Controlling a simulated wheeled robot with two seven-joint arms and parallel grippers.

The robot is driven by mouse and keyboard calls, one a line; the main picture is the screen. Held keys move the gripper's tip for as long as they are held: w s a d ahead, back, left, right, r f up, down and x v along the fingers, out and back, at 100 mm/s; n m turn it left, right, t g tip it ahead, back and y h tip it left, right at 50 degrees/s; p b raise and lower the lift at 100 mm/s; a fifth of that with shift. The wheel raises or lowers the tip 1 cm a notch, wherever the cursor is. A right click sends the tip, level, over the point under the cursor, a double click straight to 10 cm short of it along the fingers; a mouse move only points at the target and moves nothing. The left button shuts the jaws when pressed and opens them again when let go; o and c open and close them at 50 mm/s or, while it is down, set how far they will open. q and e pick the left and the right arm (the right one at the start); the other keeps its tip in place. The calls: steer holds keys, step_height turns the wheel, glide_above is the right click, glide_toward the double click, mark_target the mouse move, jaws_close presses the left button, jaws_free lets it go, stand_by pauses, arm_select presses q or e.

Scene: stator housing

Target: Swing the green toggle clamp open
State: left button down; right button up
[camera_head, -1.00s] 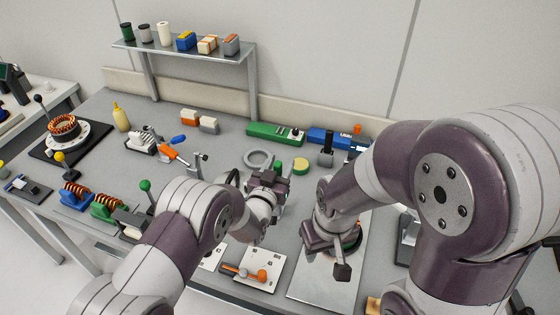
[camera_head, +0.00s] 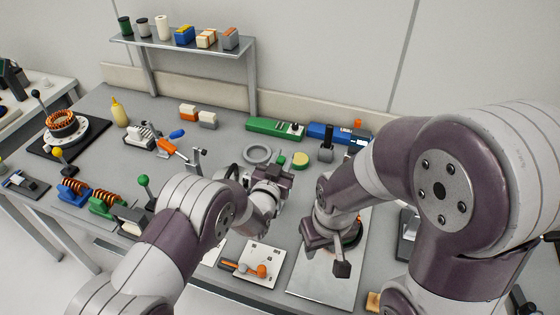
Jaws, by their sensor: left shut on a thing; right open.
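My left gripper (camera_head: 281,178) is near the middle of the bench, beside a grey ring, with its jaws shut. A small green piece (camera_head: 282,160) shows just past its fingers and looks like part of the green toggle clamp. The rest of the clamp is hidden behind the gripper, so its angle cannot be told. My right gripper (camera_head: 341,262) is open, lower and to the right, above a pale metal plate (camera_head: 318,290). Its fingers are small and partly hidden.
The grey ring (camera_head: 257,154) and a yellow-green round part (camera_head: 300,159) lie close to my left gripper. A black-handled part (camera_head: 326,152) stands to the right. A white perforated plate (camera_head: 256,260) lies in front.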

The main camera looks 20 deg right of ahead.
arm_select(q)
steer(key=s+d+f+m+b, duration=0.3)
steer(key=d+f+m+b, duration=0.1)
steer(key=m+b, duration=0.6)
steer(key=shift+s+d+m, duration=0.25)
steer(key=shift+d+m, duration=0.15)
steer(key=shift+d, duration=0.2)
arm_select(e)
steer(key=shift+f, duration=5.3)
arm_select(q)
steer(key=shift+f, duration=0.15)
steer(key=c, duration=1)
jaws_free()
arm_select(e)
steer(key=shift+f+b, duration=0.8)
steer(key=shift+b, duration=0.05)
arm_select(q)
steer(key=v, duration=1.2)
steer(key=shift+s+a, duration=0.2)
steer(key=shift+s, duration=0.1)
